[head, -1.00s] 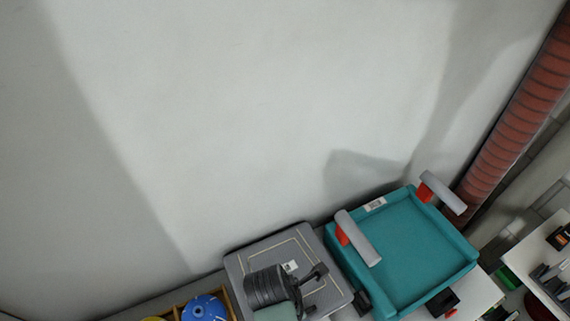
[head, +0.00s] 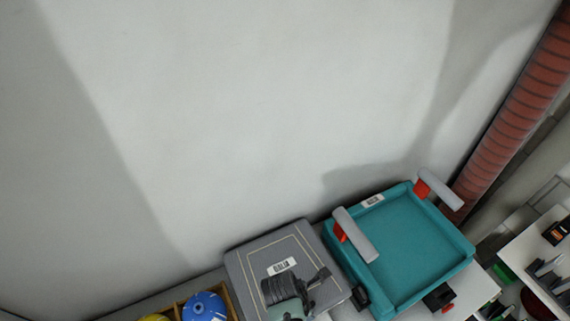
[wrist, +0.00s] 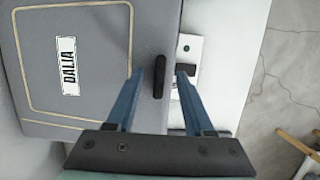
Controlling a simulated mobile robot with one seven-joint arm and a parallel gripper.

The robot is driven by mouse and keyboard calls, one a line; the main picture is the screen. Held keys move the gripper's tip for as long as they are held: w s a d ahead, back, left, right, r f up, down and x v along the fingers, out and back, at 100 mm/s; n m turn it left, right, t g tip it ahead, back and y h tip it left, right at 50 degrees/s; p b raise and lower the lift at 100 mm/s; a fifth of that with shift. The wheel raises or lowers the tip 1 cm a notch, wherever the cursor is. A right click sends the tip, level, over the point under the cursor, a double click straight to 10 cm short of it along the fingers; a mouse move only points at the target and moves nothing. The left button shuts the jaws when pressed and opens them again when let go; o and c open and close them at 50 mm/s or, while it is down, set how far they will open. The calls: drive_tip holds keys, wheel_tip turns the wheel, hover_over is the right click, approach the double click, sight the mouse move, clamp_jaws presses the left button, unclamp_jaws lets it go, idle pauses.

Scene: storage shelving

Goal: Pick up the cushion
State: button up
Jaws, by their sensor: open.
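The cushion is a flat grey square pad (head: 255,255) with a pale piped border and a white DALIA label, lying on a light shelf top at the bottom middle of the head view. In the wrist view the cushion (wrist: 100,30) fills the left side, with a black tab (wrist: 160,75) at its right edge. My gripper (wrist: 160,74) is open, its two blue fingers apart. The tab shows between the fingertips; I cannot tell whether they touch it. In the head view my gripper (head: 322,280) covers the cushion's lower right part.
A teal tray-like seat (head: 410,250) with grey armrests stands close at the cushion's right. A wooden box (head: 178,306) with a blue ball (head: 205,307) is at its left. A plain wall rises behind. A red ribbed column (head: 510,120) stands at the right.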

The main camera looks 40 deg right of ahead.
drive_tip(key=shift+c, duration=0.3)
clamp_jaws()
idle(1.1)
